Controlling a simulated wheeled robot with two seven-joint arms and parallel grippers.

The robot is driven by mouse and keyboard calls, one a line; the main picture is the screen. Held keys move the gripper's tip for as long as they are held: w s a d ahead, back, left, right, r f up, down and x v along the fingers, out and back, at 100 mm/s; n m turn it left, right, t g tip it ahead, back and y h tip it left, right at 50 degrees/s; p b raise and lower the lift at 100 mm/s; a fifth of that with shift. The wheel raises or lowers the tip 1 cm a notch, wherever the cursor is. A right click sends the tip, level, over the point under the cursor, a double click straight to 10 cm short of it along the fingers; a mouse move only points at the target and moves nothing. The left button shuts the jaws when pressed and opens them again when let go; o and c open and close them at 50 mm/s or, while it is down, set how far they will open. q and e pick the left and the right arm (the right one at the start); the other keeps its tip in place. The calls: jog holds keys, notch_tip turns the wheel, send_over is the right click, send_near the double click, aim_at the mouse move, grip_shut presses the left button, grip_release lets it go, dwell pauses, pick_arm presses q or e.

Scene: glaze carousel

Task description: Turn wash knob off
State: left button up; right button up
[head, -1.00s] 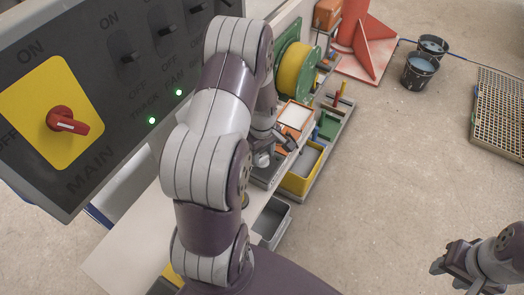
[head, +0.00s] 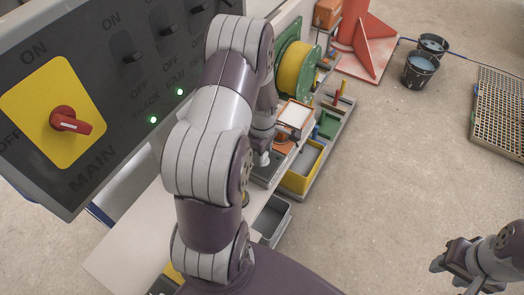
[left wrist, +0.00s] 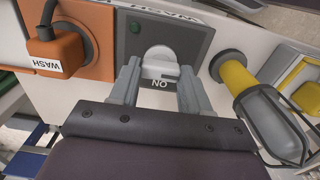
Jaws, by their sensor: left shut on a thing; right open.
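The wash knob (left wrist: 160,60) is a pale round knob on a dark grey panel (left wrist: 195,38) in the left wrist view. An upside-down ON label shows just below it and part of a WASH label above it. The knob's exact angle is hard to tell. My left gripper (left wrist: 160,72) has one finger on each side of the knob and is shut on it. In the head view my left gripper (head: 263,152) is at the bench, partly hidden by my own arm. My right gripper (head: 450,272) is open and empty over the floor at the lower right.
An orange block (left wrist: 95,58) with a black hose and WASH tag is left of the panel. A yellow-handled tool (left wrist: 238,78) is close on the right. In the head view, a yellow bin (head: 301,177) and a large switch board (head: 75,160) flank my left arm.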

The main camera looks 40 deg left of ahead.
pick_arm(q)
jog(key=shift+w+r, duration=0.15)
jog(key=o, duration=0.9)
jog(key=shift+o, duration=0.8)
jog(key=shift+d, duration=0.1)
jog(key=shift+r, duration=0.35)
notch_tip(320, 180, up, 12)
jog(key=b, duration=0.2)
